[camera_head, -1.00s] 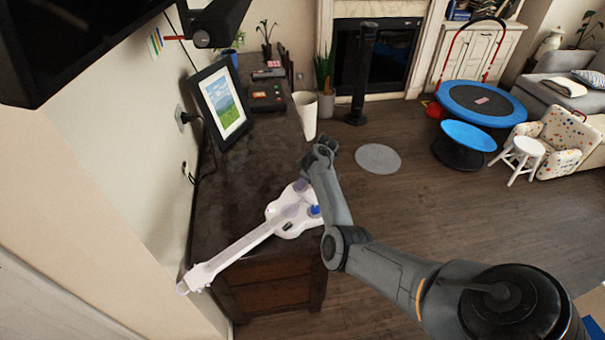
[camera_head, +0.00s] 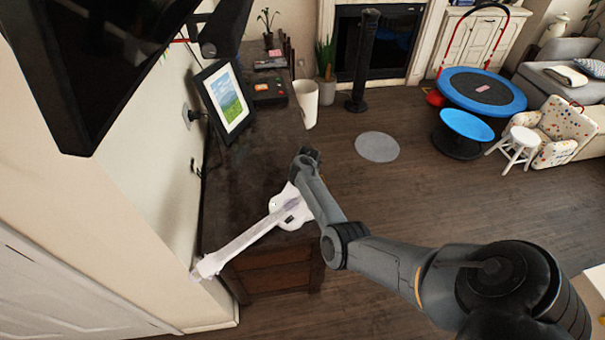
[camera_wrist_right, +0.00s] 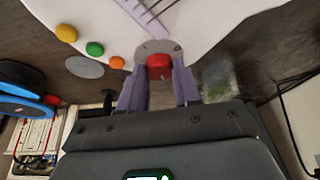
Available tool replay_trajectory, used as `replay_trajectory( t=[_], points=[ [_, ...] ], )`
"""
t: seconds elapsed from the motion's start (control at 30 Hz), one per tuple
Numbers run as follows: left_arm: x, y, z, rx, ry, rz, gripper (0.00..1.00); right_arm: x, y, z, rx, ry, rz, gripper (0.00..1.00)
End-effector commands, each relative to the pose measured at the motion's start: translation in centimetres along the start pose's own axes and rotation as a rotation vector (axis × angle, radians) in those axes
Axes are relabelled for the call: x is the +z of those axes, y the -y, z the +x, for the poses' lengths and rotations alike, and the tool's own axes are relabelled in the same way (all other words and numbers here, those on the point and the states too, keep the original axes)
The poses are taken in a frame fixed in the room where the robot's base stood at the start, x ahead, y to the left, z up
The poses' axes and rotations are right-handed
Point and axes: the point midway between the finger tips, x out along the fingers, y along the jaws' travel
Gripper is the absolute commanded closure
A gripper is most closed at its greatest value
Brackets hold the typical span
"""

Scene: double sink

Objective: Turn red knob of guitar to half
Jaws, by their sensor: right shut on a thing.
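The white toy guitar (camera_head: 240,242) lies on the dark cabinet top in the head view, its neck pointing to the lower left. My right arm covers part of its body. In the right wrist view, the guitar's white body (camera_wrist_right: 112,22) shows its red knob (camera_wrist_right: 159,61) between the purple fingertips of my right gripper (camera_wrist_right: 159,76). The gripper is shut on the red knob. Its fingers are hidden in the head view. Any mark showing the knob's angle cannot be made out. My left gripper is not in view.
Orange (camera_wrist_right: 95,48) and yellow (camera_wrist_right: 66,33) knobs sit on the guitar to the left of the red one. A picture frame (camera_head: 226,99) stands by the wall, and a white cup (camera_head: 306,102) is at the cabinet's far right edge.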

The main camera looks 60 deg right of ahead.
Motion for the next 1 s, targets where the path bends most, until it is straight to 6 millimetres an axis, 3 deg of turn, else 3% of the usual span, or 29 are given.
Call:
replay_trajectory(
  t=[0.5, 1.0],
  points=[
    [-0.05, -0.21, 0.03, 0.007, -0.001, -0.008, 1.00, -0.04, 0.43, 0.13, 0.145, 0.002, 0.354, 0.98],
    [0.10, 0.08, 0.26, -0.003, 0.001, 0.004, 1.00, -0.05, 0.43, 0.11, 0.182, 0.002, 0.440, 0.98]
  ],
)
